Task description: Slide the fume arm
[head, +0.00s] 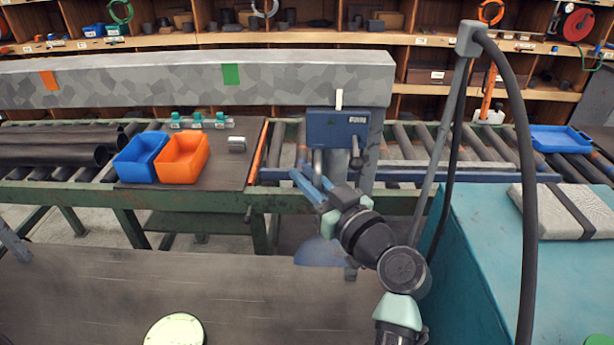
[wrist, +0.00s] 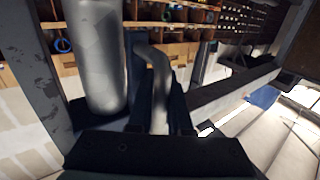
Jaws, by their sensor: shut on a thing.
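The fume arm is a long grey metal duct (head: 310,82) running across the back of the head view. It carries an orange mark (head: 49,80) at left and a green mark (head: 231,75) nearer the middle. A blue box (head: 338,130) with a white upright tab (head: 339,98) sits at the duct's right end, right of the green mark. A grey handle (head: 318,160) hangs below the box. My gripper (head: 306,181) is at this handle, its blue fingers angled up to it. In the wrist view the bent grey handle (wrist: 159,85) runs between my fingers, which are shut on it.
A roller conveyor (head: 420,150) runs below the duct. Blue (head: 140,158) and orange (head: 181,158) bins stand on a dark mat at left. A thick grey hose (head: 526,180) and its post (head: 440,140) rise right of my arm. A teal bench (head: 480,270) stands front right.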

